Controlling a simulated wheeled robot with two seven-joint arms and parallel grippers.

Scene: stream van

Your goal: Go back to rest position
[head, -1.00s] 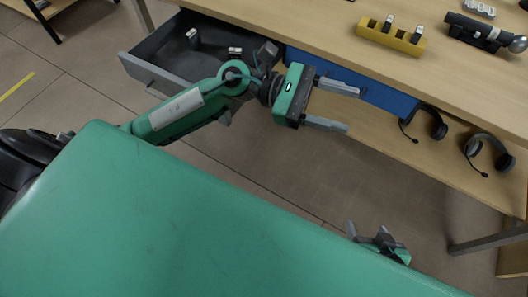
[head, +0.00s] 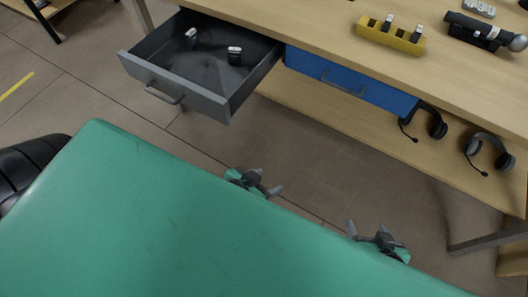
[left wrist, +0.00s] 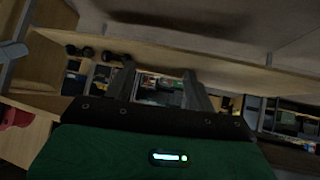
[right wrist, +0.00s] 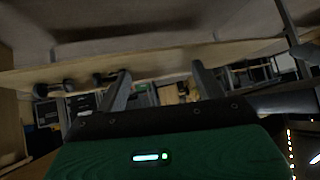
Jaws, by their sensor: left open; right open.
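My left gripper (head: 263,189) shows just past the far edge of my green body, low and clear of the desk. Its two fingers (left wrist: 160,88) are apart with nothing between them in the left wrist view. My right gripper (head: 364,232) is farther right along the same edge. Its fingers (right wrist: 160,90) are also apart and empty in the right wrist view. Most of both arms is hidden below the green body in the head view.
A grey drawer (head: 180,88) stands open from the desk (head: 310,30), with two small sticks (head: 234,55) inside. A blue drawer (head: 350,85) is shut. A yellow holder (head: 390,37) stands on top. Two headsets (head: 487,153) are on the lower shelf. Floor between is clear.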

